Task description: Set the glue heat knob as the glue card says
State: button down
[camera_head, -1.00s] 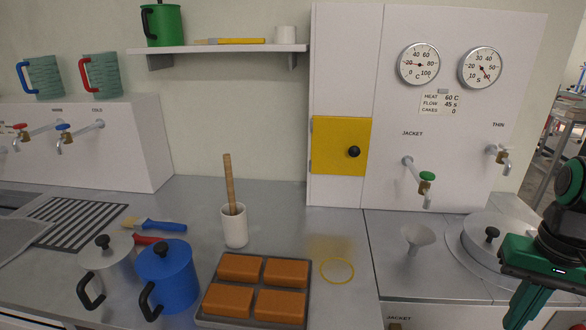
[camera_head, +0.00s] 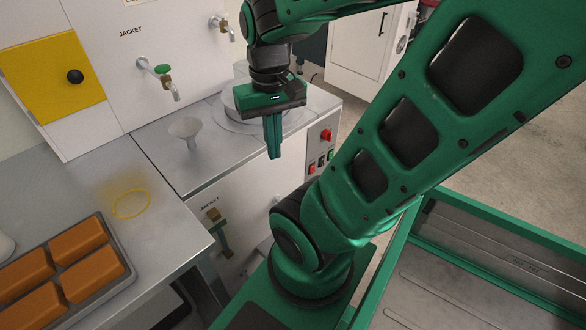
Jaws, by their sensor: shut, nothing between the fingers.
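My gripper (camera_head: 273,152) is shut and empty, pointing down in front of the white machine's worktop, with green fingers together. A red knob (camera_head: 327,135) sits on the machine's front panel, to the right of the gripper and apart from it. Red and other small controls (camera_head: 312,168) sit below it. I cannot read their labels, so I cannot tell which is the glue heat knob. No glue card shows clearly. Only the bottom edge of a small label (camera_head: 133,2) shows at the top, and its text is cut off.
A yellow door (camera_head: 55,75) with a black knob is at upper left. A green-handled tap (camera_head: 162,70) and a funnel (camera_head: 186,128) stand left of the gripper. A tray (camera_head: 118,262) of orange blocks and a yellow ring (camera_head: 131,204) lie on the counter. Open floor (camera_head: 345,115) lies right of the machine.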

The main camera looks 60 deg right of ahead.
aim_at(327, 134)
jog(key=z, duration=0.4)
jog(key=k, duration=0.45)
jog(key=z, duration=1)
